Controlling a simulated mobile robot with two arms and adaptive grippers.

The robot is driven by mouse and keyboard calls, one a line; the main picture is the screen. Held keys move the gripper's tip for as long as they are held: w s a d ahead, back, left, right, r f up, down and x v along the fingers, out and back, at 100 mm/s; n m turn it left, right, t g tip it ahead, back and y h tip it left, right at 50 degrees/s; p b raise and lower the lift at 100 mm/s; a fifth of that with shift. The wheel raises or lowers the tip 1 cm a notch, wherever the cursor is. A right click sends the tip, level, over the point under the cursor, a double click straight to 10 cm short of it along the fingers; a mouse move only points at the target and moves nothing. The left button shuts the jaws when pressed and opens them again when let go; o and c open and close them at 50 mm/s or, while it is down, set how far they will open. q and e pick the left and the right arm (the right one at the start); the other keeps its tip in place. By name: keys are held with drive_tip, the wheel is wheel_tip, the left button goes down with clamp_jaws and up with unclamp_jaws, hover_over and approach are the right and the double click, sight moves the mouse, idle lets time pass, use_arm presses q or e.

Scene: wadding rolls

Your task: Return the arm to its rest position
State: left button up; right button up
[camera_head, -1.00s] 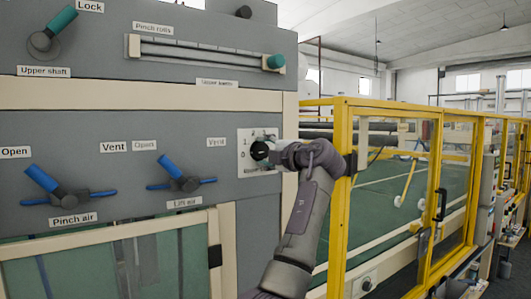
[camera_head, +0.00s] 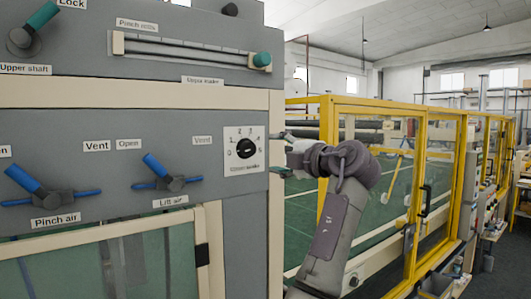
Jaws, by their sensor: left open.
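My left gripper (camera_head: 281,154) is open and empty, just right of the cream edge of the grey control panel (camera_head: 105,160). Its fingers point left toward the panel, apart from the knob. My left arm (camera_head: 335,210) rises from the bottom of the picture and bends at the wrist. A black rotary knob (camera_head: 246,148) on a white numbered plate is in full view left of the gripper. My right gripper is not in view.
The panel carries a blue lift air valve (camera_head: 160,172), a pinch air valve (camera_head: 40,187) and a slider with a green knob (camera_head: 262,59). A yellow-framed guard (camera_head: 328,150) stands close behind and right of my arm.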

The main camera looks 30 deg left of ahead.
use_arm(q)
drive_tip(key=shift+s+d, duration=0.25)
drive_tip(key=shift+d, duration=0.25)
